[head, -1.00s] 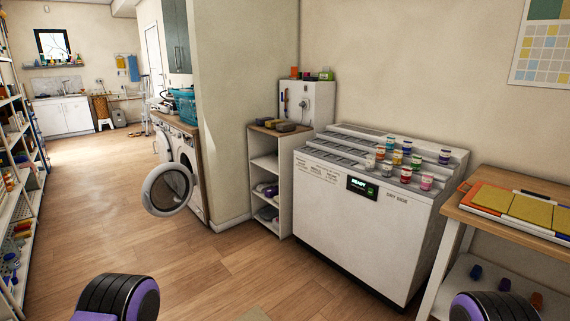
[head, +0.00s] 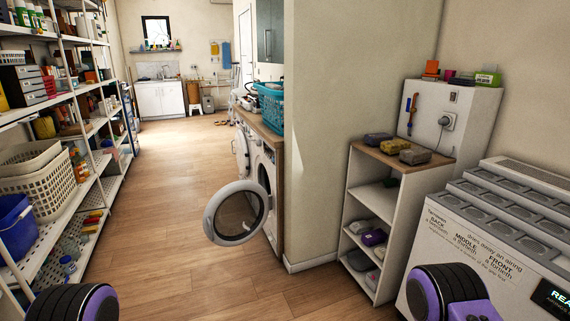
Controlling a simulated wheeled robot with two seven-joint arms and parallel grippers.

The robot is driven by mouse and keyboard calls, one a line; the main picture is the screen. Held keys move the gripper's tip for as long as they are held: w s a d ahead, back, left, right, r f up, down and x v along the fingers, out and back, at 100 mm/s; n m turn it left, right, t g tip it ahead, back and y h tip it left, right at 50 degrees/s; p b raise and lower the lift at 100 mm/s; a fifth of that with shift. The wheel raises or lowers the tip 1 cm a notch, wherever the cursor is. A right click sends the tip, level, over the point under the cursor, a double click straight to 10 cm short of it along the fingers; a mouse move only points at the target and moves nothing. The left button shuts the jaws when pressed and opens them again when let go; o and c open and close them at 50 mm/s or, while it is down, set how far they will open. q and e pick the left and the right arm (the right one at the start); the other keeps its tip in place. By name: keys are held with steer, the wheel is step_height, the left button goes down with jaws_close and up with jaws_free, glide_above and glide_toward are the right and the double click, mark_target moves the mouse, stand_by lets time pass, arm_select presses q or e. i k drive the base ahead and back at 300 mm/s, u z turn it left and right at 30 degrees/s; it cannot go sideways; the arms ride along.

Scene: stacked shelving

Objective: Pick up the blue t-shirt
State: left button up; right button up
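I cannot make out a blue t-shirt in the head view. A teal laundry basket (head: 270,104) stands on the wooden counter above the washing machines; its contents are too small to tell. The front washing machine (head: 266,170) has its round door (head: 238,212) hanging open into the walkway, and its inside is hidden. A blue cloth (head: 226,54) hangs on the far wall, too distant to identify. Purple and black parts of my arms show at the bottom left and bottom right; neither gripper's fingers are in view.
Tall white shelves (head: 100,128) with baskets and bottles line the left side. A small shelf unit (head: 356,215) and a white machine with dark slots (head: 480,255) stand on the right. The wooden floor (head: 175,190) between is clear toward the far sink cabinet (head: 161,99).

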mark_target(373, 140)
steer(key=z, duration=0.4)
steer(key=i, duration=1.7)
steer(key=z, duration=0.55)
